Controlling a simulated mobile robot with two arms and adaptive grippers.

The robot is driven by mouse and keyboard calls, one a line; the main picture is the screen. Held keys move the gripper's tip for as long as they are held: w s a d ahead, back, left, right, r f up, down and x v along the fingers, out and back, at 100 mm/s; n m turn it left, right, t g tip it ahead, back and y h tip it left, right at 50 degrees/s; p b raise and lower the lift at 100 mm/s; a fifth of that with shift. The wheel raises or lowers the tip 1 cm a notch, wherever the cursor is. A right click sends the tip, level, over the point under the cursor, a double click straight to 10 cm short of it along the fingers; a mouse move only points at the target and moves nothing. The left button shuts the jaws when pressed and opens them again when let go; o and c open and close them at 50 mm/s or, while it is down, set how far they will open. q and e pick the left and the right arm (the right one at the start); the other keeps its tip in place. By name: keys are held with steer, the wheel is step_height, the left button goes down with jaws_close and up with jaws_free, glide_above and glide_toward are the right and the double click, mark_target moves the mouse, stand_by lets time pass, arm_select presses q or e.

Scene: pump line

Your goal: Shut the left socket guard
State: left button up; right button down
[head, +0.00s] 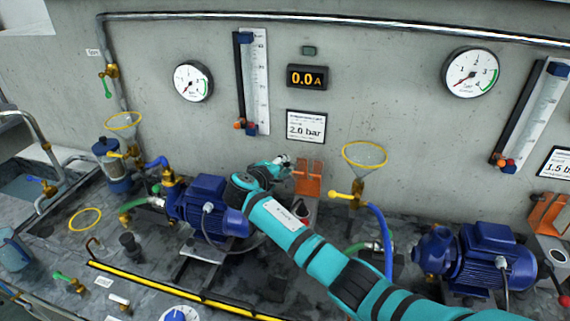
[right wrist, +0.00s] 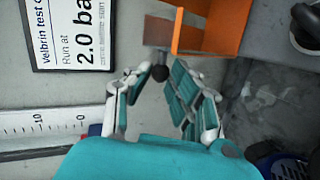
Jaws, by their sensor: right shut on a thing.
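The left socket guard (head: 308,180) is an orange cover that stands up near the wall above a grey socket box, partly hidden behind my right arm. In the right wrist view the orange guard (right wrist: 213,32) is at the top, with a small black knob (right wrist: 160,73) near it. My right gripper (head: 283,162) is at the guard's left side. In the right wrist view its fingers (right wrist: 163,88) are on both sides of the black knob, shut on it. My left gripper is not in view.
A blue pump (head: 212,205) stands left of my arm, and another blue pump (head: 482,258) is at the right. A second orange guard (head: 548,212) is at the right edge. A yellow-ringed funnel (head: 365,156) stands close to the guard's right.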

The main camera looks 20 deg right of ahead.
steer(key=shift+s+a+f+t+h+b, duration=0.2)
steer(key=shift+s+a+t+h+b, duration=0.3)
steer(key=shift+b, duration=0.35)
steer(key=shift+s+a+f+t+h+b, duration=0.25)
steer(key=shift+s+t+h+b, duration=0.25)
steer(key=shift+b, duration=0.35)
steer(key=shift+r, duration=0.1)
steer(key=c, duration=1.5)
jaws_free()
steer(key=shift+o, duration=0.2)
steer(key=shift+a, duration=0.1)
steer(key=v, duration=1.2)
steer(key=shift+c, duration=0.3)
